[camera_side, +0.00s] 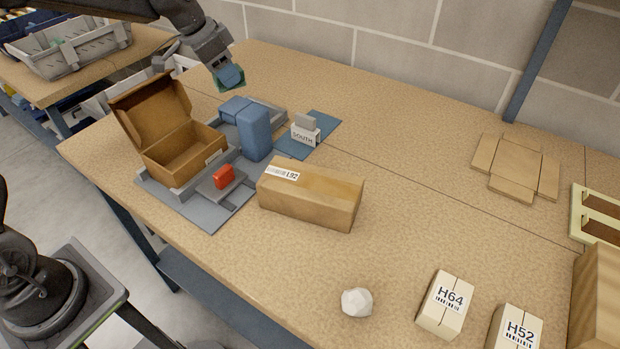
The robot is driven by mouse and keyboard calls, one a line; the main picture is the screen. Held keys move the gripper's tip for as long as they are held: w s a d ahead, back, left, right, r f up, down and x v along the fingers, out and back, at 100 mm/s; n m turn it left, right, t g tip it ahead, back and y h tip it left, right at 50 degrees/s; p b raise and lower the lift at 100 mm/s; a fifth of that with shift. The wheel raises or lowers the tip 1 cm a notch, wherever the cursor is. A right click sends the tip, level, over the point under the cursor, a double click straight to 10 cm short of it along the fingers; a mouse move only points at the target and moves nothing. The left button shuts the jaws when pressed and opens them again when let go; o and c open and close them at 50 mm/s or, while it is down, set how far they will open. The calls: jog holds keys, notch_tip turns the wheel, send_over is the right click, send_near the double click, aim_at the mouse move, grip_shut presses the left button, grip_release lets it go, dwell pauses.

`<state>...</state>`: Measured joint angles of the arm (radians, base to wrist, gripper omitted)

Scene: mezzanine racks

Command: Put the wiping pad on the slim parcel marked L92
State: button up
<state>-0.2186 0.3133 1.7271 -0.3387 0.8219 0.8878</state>
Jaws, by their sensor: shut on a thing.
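The slim parcel marked L92 (315,200) is a long brown box lying on the bench, its L92 label at the left end of the top. My gripper (226,69) is high at the upper left, above and behind the grey fixture. It is shut on a small blue-green piece, which looks like the wiping pad (231,77). The pad is clear of the parcel, up and to its left. The fingers are small and dark here, so their hold on the pad is hard to make out.
An open brown carton (168,150), blue blocks (255,132) and a red piece (223,176) stand on the grey fixture left of the parcel. Boxes H64 (445,304) and H52 (517,329) and a white lump (357,302) are in front.

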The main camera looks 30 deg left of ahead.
jog(key=s+d+r+m+h, duration=0.15)
jog(key=s+d+m, duration=0.4)
jog(key=d, duration=0.85)
jog(key=n, duration=0.2)
send_over(316, 180)
jog(key=s+a, duration=0.1)
jog(key=a, duration=0.1)
jog(key=shift+g, duration=0.4)
notch_tip(316, 180, down, 6)
jog(key=shift+d+f, duration=0.3)
jog(key=shift+d, duration=0.1)
jog(key=shift+f, duration=2.05)
jog(key=shift+f, duration=0.15)
jog(key=o, duration=0.9)
